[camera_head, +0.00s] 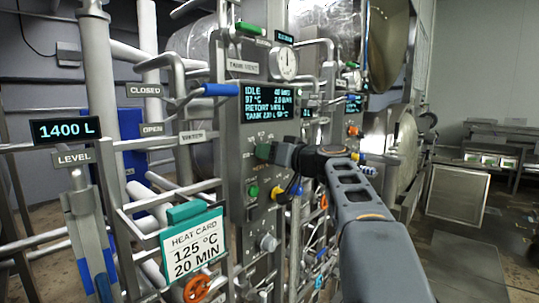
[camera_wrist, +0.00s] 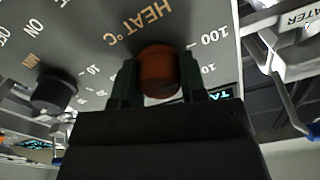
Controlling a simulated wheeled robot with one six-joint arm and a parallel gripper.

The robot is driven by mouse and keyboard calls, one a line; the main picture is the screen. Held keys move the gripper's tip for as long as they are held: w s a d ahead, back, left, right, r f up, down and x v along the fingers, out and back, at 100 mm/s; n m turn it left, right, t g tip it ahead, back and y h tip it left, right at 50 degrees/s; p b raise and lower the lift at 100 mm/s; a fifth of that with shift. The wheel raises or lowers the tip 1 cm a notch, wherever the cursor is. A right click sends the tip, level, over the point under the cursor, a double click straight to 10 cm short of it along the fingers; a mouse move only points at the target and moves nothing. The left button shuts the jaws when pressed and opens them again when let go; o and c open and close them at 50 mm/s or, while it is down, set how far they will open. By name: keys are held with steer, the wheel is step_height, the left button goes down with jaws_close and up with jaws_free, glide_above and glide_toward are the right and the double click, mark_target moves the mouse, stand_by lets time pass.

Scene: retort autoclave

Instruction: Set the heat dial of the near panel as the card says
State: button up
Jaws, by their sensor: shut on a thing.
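The near panel (camera_head: 232,131) stands left of the middle in the head view. Its heat dial, an orange-brown knob (camera_wrist: 160,66) under "HEAT °C", sits between the two green fingers of my gripper (camera_wrist: 157,82) in the wrist view. My gripper is shut on the knob; it also shows at the panel in the head view (camera_head: 264,152), hiding the dial there. A "100" mark shows beside the knob; the pointer's setting cannot be read. The heat card (camera_head: 193,246) reads 125 °C, 20 MIN.
A black knob (camera_wrist: 54,92) near "MIN" is beside the heat dial. The panel screen (camera_head: 268,102) reads IDLE and 97 °C. Pipes and a blue-handled lever (camera_head: 220,90) stand close by. Open floor lies at the right.

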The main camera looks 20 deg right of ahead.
steer(key=m+b, duration=0.1)
steer(key=m, duration=0.3)
steer(key=shift+f, duration=0.1)
steer(key=m, duration=0.4)
steer(key=shift+m+b, duration=0.3)
steer(key=shift+b, duration=0.1)
steer(key=m, duration=0.4)
steer(key=shift+m+p, duration=0.3)
steer(key=m+p, duration=0.1)
steer(key=m, duration=0.3)
steer(key=shift+m, duration=0.3)
steer(key=m+p, duration=0.2)
steer(key=m, duration=0.2)
steer(key=m+p, duration=0.3)
steer(key=m, duration=0.2)
steer(key=m+p, duration=0.3)
steer(key=m, duration=0.2)
steer(key=shift+p, duration=0.4)
steer(key=shift+m+p, duration=1.15)
steer(key=shift+m, duration=0.45)
steer(key=shift+f+m, duration=0.15)
steer(key=shift+m, duration=0.15)
